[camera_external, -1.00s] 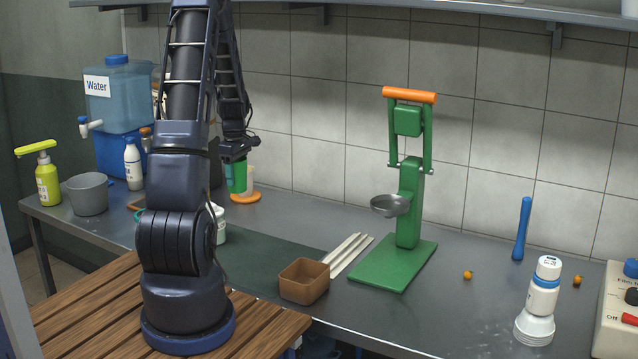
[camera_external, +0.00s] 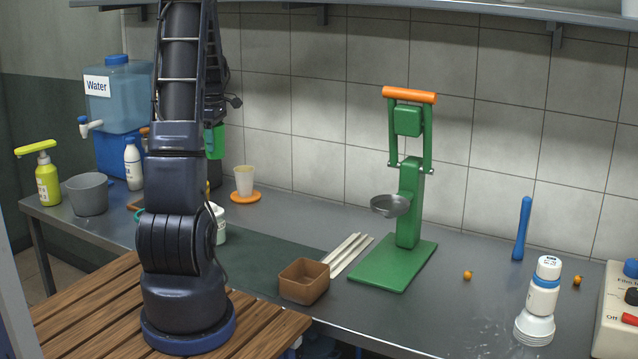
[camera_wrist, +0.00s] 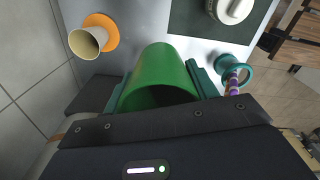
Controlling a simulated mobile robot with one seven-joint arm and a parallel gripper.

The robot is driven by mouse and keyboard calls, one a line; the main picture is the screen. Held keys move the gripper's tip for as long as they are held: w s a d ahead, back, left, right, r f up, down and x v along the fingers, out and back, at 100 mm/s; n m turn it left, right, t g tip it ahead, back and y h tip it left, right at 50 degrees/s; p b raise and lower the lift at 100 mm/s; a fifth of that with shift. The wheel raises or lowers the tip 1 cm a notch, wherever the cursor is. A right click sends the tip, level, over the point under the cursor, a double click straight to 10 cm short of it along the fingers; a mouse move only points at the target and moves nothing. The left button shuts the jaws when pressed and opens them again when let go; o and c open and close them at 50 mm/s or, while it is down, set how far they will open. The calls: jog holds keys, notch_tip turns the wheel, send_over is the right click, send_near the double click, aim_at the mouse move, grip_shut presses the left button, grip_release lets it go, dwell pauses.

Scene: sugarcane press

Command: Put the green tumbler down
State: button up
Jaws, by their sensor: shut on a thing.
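The green tumbler (camera_external: 214,142) shows in the external view, partly hidden behind my arm and held above the counter near the back wall. In the wrist view the tumbler (camera_wrist: 160,68) fills the middle, its near rim and dark inside towards the camera. My gripper (camera_wrist: 157,84) is shut on it, with a teal finger on each side. My arm hides most of the gripper in the external view.
A cream cup (camera_external: 244,180) stands on an orange coaster (camera_external: 246,197), right of the held tumbler. A white tub (camera_external: 218,224), brown box (camera_external: 304,282) and green press (camera_external: 408,200) stand on the counter. A teal ring-shaped item (camera_wrist: 230,70) shows in the wrist view.

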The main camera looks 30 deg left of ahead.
jog(key=s+a+n, duration=1.4)
jog(key=s+a, duration=0.7)
jog(key=a, duration=0.3)
jog(key=f, duration=1.9)
jog(key=shift+s+a+f, duration=0.2)
jog(key=shift+f, duration=0.15)
jog(key=shift+f, duration=0.15)
jog(key=o, duration=0.9)
jog(key=shift+o, duration=0.4)
notch_tip(320, 180, up, 12)
jog(key=shift+r, duration=0.2)
